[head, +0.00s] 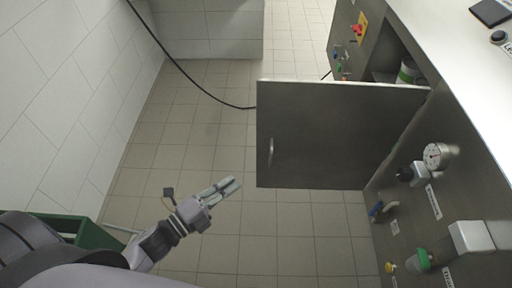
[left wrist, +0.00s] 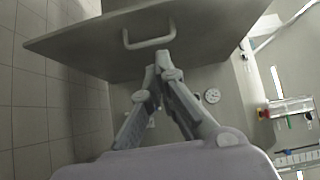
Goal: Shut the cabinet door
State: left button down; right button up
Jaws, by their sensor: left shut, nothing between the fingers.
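The cabinet door (head: 330,135) is a dark grey metal panel. It stands wide open, swung out to the left from the steel cabinet (head: 460,180). Its small handle (head: 271,151) is near the door's free left edge. The door (left wrist: 190,30) and its handle (left wrist: 149,39) also show in the left wrist view, across the top. My left gripper (head: 230,185) is shut and empty, left of the door and apart from it in the head view. Its fingertips (left wrist: 161,58) show just below the handle in the left wrist view. My right gripper is not in view.
A green and white container (head: 407,71) shows in the cabinet opening. A gauge (head: 436,155) and several fittings stick out from the cabinet front. A black cable (head: 200,88) hangs across the back. A green crate (head: 90,232) stands at lower left. The tiled floor (head: 285,240) is clear.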

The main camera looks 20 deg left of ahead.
pick_arm(q)
jog(key=w+d+b, duration=0.1)
jog(key=w+d, duration=0.2)
jog(key=w, duration=0.9)
jog(key=shift+d, duration=0.2)
